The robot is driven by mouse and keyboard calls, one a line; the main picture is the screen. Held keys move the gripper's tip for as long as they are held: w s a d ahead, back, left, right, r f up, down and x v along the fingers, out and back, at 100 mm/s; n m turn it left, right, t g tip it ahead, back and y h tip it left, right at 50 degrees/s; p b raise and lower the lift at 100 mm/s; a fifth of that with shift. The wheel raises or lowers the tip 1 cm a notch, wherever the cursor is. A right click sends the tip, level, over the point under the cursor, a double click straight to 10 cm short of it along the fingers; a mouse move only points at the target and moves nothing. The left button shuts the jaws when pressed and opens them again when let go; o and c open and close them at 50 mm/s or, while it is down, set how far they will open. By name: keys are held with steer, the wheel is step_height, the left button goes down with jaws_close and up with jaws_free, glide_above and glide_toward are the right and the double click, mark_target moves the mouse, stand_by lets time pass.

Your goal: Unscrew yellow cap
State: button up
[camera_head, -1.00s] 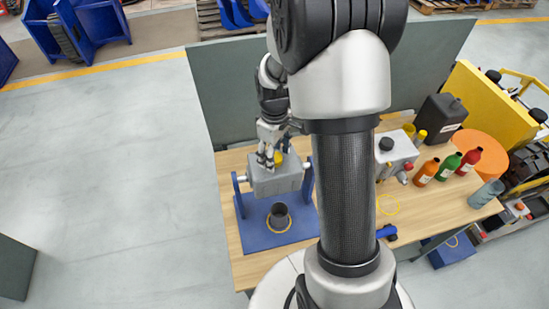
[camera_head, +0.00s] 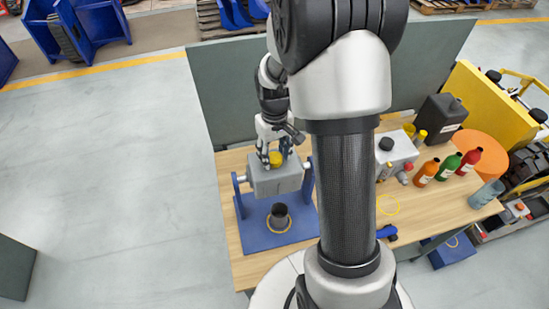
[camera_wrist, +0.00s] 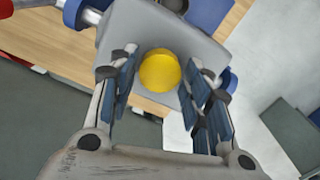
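The yellow cap (camera_head: 276,158) sits on top of a grey box-shaped container (camera_head: 275,181), which hangs between the two uprights of a blue stand (camera_head: 272,237). In the wrist view the yellow cap (camera_wrist: 160,71) is round and lies between my fingertips, on the grey container (camera_wrist: 203,49). My gripper (camera_head: 275,155) is just above the container with its fingers on either side of the cap. In the wrist view my gripper (camera_wrist: 160,85) is open, with a gap between each finger and the cap.
A dark cup (camera_head: 279,217) stands on the stand's base below the container. To the right, the wooden table (camera_head: 432,206) holds another grey container (camera_head: 398,152), a black canister (camera_head: 440,117), coloured bottles (camera_head: 447,166) and a grey-blue cup (camera_head: 487,193). A grey panel (camera_head: 225,95) stands behind the table.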

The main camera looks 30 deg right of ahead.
steer(key=c, duration=0.6)
steer(key=n, duration=0.3)
steer(key=shift+n, duration=0.4)
steer(key=shift+c, duration=0.3)
steer(key=n, duration=0.4)
steer(key=shift+n, duration=0.9)
steer(key=n, duration=0.2)
steer(key=shift+n, duration=0.4)
steer(key=n, duration=0.7)
